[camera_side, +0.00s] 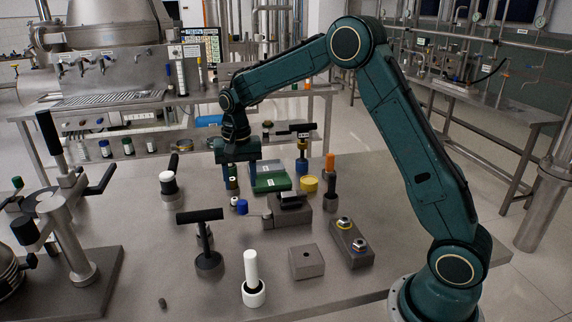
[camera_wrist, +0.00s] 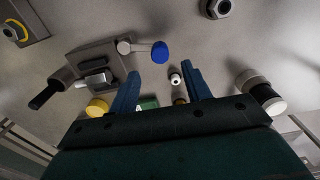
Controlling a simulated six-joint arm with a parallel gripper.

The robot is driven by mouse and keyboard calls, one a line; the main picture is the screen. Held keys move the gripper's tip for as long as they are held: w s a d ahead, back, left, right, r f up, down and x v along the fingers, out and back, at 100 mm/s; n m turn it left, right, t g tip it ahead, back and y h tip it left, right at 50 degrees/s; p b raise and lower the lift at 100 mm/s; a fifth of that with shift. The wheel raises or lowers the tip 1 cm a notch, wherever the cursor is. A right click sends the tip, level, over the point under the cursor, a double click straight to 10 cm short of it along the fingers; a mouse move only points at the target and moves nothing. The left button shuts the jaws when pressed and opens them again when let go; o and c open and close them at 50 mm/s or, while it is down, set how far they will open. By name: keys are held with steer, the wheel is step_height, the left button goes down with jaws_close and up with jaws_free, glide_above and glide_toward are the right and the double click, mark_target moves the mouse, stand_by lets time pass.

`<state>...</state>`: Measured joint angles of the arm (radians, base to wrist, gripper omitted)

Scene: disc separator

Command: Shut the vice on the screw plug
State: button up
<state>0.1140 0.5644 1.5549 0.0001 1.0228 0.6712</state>
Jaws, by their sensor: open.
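The vice (camera_side: 290,214) is a grey block with raised jaws in the middle of the table. It also shows in the wrist view (camera_wrist: 104,56), upper left. Its lever ends in a blue knob (camera_side: 242,207), seen in the wrist view (camera_wrist: 159,52) just beyond my fingertips. A pale metal piece (camera_wrist: 95,80) and a dark cylinder lie at the jaws; I cannot tell which is the screw plug, or how wide the jaws stand. My gripper (camera_side: 240,178) points down, open and empty, behind and above the knob. Its two blue fingers also show in the wrist view (camera_wrist: 162,74), apart from the knob.
A black T-handle (camera_side: 200,216) and a white peg (camera_side: 251,268) stand in front. A block with two nuts (camera_side: 350,244) is right of the vice. Green and blue boxes (camera_side: 270,177) lie behind it.

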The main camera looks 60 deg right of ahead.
mark_target(242, 202)
step_height(242, 202, down, 8)
steer(key=shift+r, duration=0.2)
stand_by(0.3)
jaws_close()
